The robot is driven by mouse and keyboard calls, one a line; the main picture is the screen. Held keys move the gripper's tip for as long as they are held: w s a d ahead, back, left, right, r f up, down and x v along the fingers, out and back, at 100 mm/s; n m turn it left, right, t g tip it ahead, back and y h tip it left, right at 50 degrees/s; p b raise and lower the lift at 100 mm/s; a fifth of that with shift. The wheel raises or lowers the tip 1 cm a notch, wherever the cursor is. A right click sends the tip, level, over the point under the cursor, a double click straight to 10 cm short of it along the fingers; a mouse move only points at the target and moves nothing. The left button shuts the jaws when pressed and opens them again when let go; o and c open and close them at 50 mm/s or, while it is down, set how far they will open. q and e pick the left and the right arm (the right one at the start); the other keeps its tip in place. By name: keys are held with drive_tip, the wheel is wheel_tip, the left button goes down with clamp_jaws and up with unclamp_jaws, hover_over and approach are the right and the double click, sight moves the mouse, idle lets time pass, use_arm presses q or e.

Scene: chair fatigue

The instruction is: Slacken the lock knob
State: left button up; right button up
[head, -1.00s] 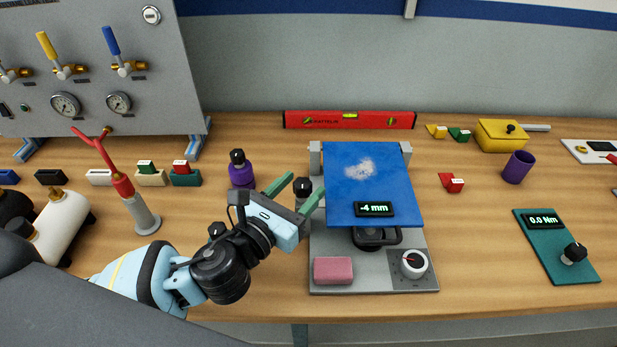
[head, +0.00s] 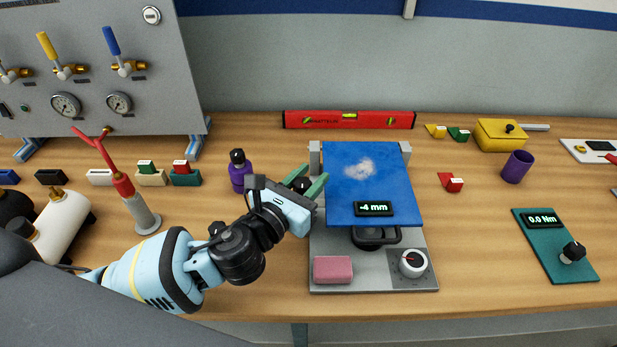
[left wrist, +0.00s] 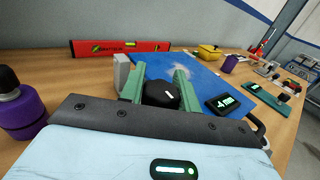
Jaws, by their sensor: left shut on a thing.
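The lock knob, a round black knob (head: 300,184) with a white mark, sits at the left side of the blue-topped fixture (head: 352,192). My left gripper (head: 307,181) has its green fingers on either side of the knob and is shut on it. In the left wrist view the black knob (left wrist: 160,94) sits between the two fingers, its white mark facing up and right of centre. The fixture's display reads -4 mm. The knob's lower part is hidden by the gripper. My right gripper is out of view.
A purple bottle (head: 239,172) with a black cap stands left of the gripper. A pink block (head: 333,270) and a white dial (head: 413,263) are on the fixture's front base. A teal gauge (head: 548,247) reading 0.0 Nm lies right. A red level (head: 350,119) lies behind.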

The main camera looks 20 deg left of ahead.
use_arm(q)
drive_tip(key=shift+r+n+y+p, duration=0.2)
drive_tip(key=shift+n+y+p, duration=0.2)
drive_tip(key=shift+y, duration=0.2)
drive_tip(key=shift+a+n+t+y+p, duration=0.1)
drive_tip(key=shift+n+t+y+p, duration=0.3)
drive_tip(key=shift+n+y, duration=0.7)
drive_tip(key=shift+y, duration=0.5)
drive_tip(key=n+y, duration=0.1)
drive_tip(key=y, duration=0.2)
drive_tip(key=n+y, duration=0.1)
drive_tip(key=shift+a+f+n, duration=0.15)
drive_tip(key=shift+a+n, duration=0.15)
drive_tip(key=n+g+y, duration=0.1)
drive_tip(key=y, duration=0.1)
drive_tip(key=n+g+y, duration=0.1)
drive_tip(key=n+y, duration=0.1)
drive_tip(key=y, duration=0.1)
drive_tip(key=a+n+g+y, duration=0.1)
drive_tip(key=n+y, duration=0.1)
drive_tip(key=shift+s+y, duration=0.15)
drive_tip(key=shift+y, duration=0.25)
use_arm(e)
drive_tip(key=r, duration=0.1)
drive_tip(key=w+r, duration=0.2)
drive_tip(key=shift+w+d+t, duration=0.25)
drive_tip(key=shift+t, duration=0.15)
use_arm(q)
drive_tip(key=shift+g, duration=0.3)
drive_tip(key=o, duration=1)
